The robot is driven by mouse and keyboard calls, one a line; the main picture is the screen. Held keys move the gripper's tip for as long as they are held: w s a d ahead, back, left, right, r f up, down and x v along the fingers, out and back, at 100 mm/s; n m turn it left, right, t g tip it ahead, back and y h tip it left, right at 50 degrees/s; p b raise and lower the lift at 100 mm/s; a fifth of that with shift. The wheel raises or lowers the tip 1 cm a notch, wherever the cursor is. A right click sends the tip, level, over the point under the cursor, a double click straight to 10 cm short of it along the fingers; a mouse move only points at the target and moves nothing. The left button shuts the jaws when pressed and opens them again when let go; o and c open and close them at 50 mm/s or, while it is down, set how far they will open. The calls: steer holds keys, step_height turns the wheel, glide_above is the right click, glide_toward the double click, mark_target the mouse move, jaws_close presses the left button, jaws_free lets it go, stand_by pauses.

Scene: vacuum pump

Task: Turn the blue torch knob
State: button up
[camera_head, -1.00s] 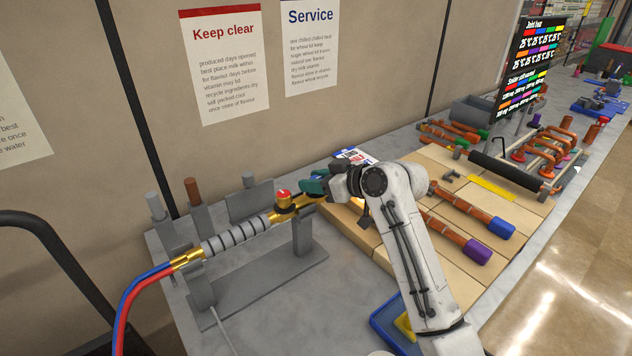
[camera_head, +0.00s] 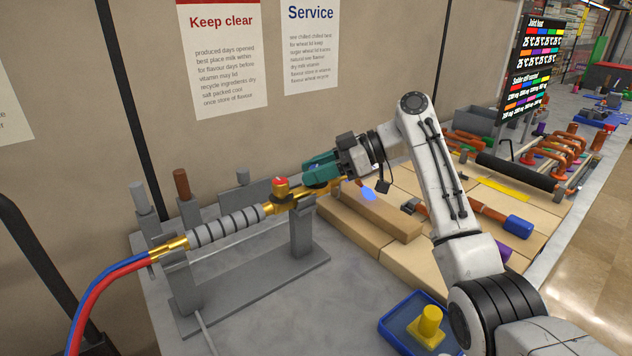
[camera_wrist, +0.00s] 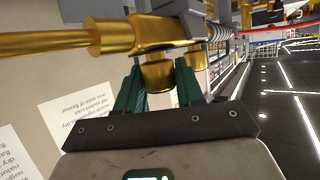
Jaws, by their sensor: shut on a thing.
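The torch (camera_head: 228,226) has a grey ribbed handle and a gold front, and lies in a grey stand. A red knob (camera_head: 281,183) sits on its top. A blue flame (camera_head: 368,192) shows at its tip. My gripper (camera_head: 316,174) has teal fingers at the torch's gold front, just right of the red knob. In the wrist view, the fingers (camera_wrist: 158,88) are on either side of a short gold stub (camera_wrist: 158,74) under the gold torch body (camera_wrist: 150,35). I cannot see any blue on the knob; the fingers and torch body hide the held part.
Red and blue hoses (camera_head: 108,282) run from the torch's rear. A blue tray (camera_head: 392,325) with a yellow piece (camera_head: 429,322) stands near my arm. Orange pipes with coloured ends lie at right.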

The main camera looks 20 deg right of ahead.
steer(key=shift+n+g+b, duration=0.4)
steer(key=shift+g, duration=0.1)
steer(key=o, duration=1)
steer(key=shift+c, duration=0.2)
steer(key=shift+d, duration=0.1)
steer(key=b+v, duration=0.1)
steer(key=v, duration=0.9)
steer(key=shift+d, duration=0.3)
